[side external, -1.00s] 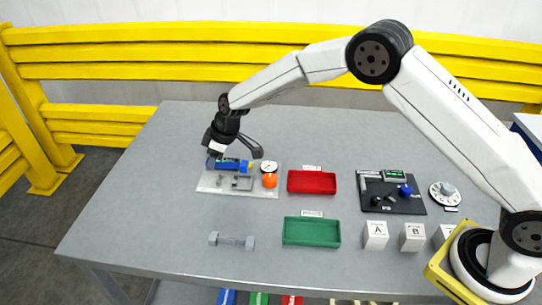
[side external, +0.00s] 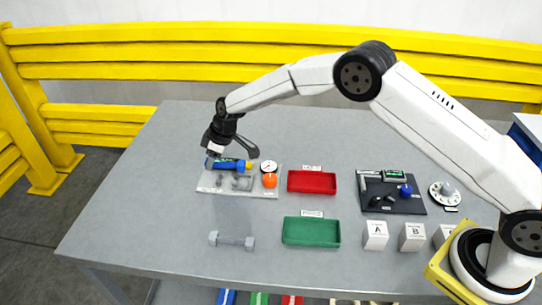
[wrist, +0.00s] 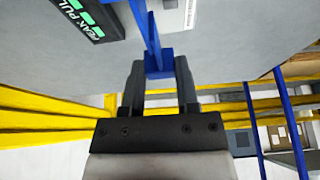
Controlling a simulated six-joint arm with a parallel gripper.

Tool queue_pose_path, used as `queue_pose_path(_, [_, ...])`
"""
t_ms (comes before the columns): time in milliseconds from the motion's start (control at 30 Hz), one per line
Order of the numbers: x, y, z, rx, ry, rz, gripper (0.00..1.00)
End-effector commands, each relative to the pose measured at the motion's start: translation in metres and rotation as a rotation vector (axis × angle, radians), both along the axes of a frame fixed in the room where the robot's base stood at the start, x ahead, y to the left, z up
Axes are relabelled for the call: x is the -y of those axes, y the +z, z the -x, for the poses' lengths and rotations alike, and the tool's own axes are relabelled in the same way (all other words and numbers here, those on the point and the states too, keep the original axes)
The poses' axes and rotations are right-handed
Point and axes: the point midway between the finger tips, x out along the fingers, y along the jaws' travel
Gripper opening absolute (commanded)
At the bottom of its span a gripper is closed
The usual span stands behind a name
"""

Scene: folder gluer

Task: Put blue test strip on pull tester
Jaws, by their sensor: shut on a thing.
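I cannot tell whether the strip touches the fixtures.
The table's left side is clear.

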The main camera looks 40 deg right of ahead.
Motion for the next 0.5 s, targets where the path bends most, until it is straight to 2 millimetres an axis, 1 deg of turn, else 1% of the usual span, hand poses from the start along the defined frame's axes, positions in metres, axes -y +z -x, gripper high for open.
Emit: queue_pose_path(500, [0.000,-0.036,0.000,-0.001,0.000,0.000,0.00])
